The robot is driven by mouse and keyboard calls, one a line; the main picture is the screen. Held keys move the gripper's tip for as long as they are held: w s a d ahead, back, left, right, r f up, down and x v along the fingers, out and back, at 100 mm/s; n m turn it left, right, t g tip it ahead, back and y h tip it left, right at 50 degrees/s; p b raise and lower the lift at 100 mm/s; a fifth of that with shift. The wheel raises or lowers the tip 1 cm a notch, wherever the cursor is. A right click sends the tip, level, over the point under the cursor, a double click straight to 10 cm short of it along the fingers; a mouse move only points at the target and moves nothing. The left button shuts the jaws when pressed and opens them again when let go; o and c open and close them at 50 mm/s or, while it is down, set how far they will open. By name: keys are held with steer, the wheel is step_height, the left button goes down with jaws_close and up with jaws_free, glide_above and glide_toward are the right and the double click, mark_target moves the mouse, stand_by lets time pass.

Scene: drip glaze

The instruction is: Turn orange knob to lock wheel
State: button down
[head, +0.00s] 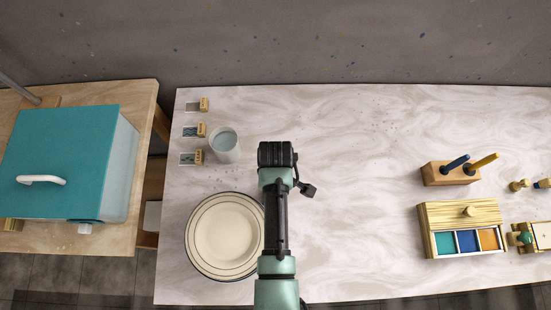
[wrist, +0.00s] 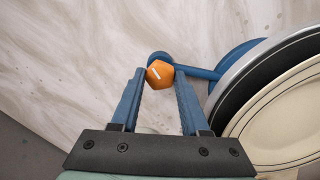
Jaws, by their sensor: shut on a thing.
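The orange knob (wrist: 159,74), with a white mark on its face, sits at the end of a blue bar (wrist: 195,72) in the wrist view. My gripper (wrist: 159,76) has its two blue fingers on either side of the knob and is shut on it. The bar runs right to the blue base of the wheel (wrist: 232,58). A cream plate (wrist: 280,115) with dark rings lies on the wheel; the plate (head: 225,235) also shows in the head view, left of my arm. There my arm hides the knob and fingertips.
A cup (head: 224,145) stands behind the plate, beside several small labelled tiles (head: 190,130). A teal box (head: 65,160) is on a separate table at left. At right are a wooden block with tools (head: 450,173) and a colour tray (head: 432,243). The marble table's middle is clear.

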steer(key=m+p, duration=0.1)
steer(key=m, duration=0.3)
steer(key=shift+r+p, duration=0.1)
steer(key=shift+p, duration=0.3)
steer(key=m+p, duration=0.1)
steer(key=m, duration=0.4)
steer(key=shift+p, duration=0.3)
steer(key=m+p, duration=0.1)
steer(key=m, duration=0.3)
steer(key=shift+m, duration=2.3)
steer(key=shift+p, duration=0.3)
steer(key=shift+c, duration=2)
jaws_free()
